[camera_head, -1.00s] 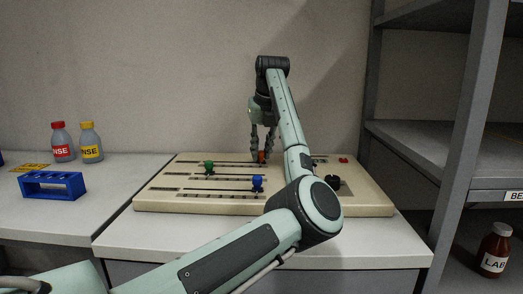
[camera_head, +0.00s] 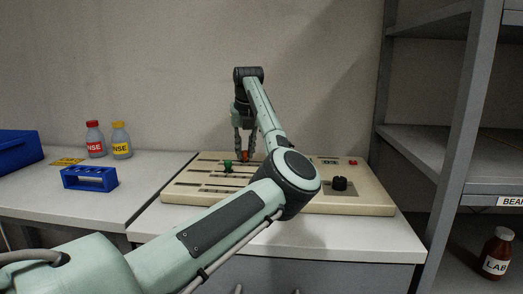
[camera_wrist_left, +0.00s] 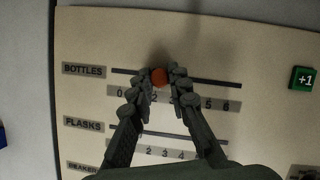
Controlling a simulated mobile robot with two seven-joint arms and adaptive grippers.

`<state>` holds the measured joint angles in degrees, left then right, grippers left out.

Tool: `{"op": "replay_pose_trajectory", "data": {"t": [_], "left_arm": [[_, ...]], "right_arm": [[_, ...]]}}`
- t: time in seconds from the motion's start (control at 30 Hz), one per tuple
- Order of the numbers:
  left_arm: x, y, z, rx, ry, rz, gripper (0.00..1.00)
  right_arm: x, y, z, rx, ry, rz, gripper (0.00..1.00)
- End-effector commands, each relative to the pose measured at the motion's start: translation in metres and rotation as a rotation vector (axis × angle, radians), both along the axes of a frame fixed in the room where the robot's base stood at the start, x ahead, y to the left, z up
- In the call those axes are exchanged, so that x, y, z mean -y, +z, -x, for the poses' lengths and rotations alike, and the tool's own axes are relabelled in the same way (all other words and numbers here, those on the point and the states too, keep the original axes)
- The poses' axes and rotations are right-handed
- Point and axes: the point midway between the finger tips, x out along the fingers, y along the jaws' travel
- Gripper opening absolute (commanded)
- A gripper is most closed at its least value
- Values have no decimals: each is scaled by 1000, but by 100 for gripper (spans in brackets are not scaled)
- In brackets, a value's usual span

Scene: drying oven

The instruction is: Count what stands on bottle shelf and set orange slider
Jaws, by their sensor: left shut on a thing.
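The panel (camera_head: 180,193) lies on the bench. Its orange slider (camera_head: 245,156) is in the top slot, the one labelled BOTTLES (camera_wrist_left: 84,70) in the left wrist view. My left gripper (camera_head: 244,157) points down at it. In the left wrist view the fingertips (camera_wrist_left: 161,75) are closed on either side of the orange knob (camera_wrist_left: 159,77). The knob stands just right of the 2; the fingers hide nearby numbers. A green slider (camera_head: 228,167) sits in a lower slot. My right gripper is not in view. No shelf labelled for bottles shows.
A grey rack (camera_head: 455,135) stands at right, with a partly cut-off "BEA" label and a brown bottle (camera_head: 496,254) below. At left are a blue rack (camera_head: 90,179), red-capped (camera_head: 95,140) and yellow-capped (camera_head: 120,141) bottles, and a blue bin (camera_head: 18,150). The panel has a black knob (camera_head: 340,184).

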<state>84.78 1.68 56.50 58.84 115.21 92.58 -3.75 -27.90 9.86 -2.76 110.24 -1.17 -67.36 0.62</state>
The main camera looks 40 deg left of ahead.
Motion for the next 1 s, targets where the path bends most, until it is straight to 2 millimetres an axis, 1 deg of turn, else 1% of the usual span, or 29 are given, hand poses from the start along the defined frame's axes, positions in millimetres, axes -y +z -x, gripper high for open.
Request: {"op": "replay_pose_trajectory", "data": {"t": [0.1, 0.37, 0.4, 0.53, 0.83, 0.93, 1.0], "left_arm": [[-5, 1, 4, 1, 1, 2, 0], [-5, 1, 4, 1, 1, 1, 0], [-5, 1, 3, 1, 1, 1, 22], [-4, 1, 3, 0, 0, 1, 38], [-4, 1, 4, -1, 0, 2, 39], [-2, 7, 5, 1, -1, 2, 39], [1, 16, 6, 2, -1, 0, 39]], "right_arm": [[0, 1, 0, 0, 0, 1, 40], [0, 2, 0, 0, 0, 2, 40], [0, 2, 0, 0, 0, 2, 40], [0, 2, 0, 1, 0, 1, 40], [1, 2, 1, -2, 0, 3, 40], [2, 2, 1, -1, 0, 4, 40], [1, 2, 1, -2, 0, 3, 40]]}}
